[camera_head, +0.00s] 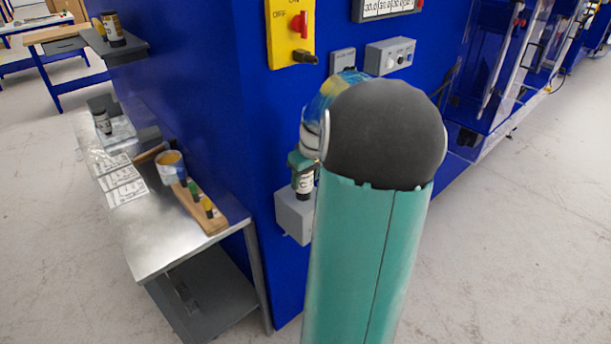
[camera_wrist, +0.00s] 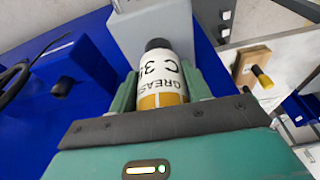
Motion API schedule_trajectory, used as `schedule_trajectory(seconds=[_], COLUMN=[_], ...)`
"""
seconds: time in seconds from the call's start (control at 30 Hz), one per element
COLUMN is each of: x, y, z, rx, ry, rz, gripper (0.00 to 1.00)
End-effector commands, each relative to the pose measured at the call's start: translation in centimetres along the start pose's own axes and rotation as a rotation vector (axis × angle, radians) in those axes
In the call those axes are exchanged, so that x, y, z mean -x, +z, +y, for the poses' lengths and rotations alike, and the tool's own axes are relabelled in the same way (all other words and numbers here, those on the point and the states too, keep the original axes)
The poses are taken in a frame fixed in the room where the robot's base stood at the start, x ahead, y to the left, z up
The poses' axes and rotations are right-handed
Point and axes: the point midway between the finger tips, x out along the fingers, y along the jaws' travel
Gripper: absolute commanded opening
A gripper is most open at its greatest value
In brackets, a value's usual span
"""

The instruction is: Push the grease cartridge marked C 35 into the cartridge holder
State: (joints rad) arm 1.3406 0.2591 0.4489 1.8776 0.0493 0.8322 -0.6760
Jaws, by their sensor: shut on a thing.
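A grease cartridge (camera_wrist: 164,88) with a white and mustard label and a dark end sits between the fingers of my gripper (camera_wrist: 161,78), which is shut on it. The label reads GREASE and C 3, with the rest hidden. In the head view the cartridge (camera_head: 305,184) hangs about upright below my gripper (camera_head: 302,163), dark end down. A grey box on the blue wall (camera_head: 294,214), apparently the cartridge holder, lies just beyond and below it; it also shows in the wrist view (camera_wrist: 152,30). I cannot tell whether the dark end touches or enters it.
Similar canisters stand on the bench (camera_head: 102,122) and shelf (camera_head: 113,28). A yellow switch box (camera_head: 283,30) is on the wall.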

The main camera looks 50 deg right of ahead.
Motion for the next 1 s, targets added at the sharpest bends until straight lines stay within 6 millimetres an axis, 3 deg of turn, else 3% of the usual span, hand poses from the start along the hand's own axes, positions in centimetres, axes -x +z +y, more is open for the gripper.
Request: schedule_trajectory(seconds=[0.27, 0.3, 0.4, 1.0], x=[-0.47, -0.46, -0.46, -0.36], y=[0.09, 0.08, 0.10, 0.09], z=[0.00, 0.01, 0.01, -0.01], rx=[0.000, 0.000, 0.000, 0.000], ry=[0.001, 0.001, 0.001, 0.000], rz=[0.001, 0.001, 0.001, 0.000], gripper=[0.21, 0.54, 0.74, 0.74])
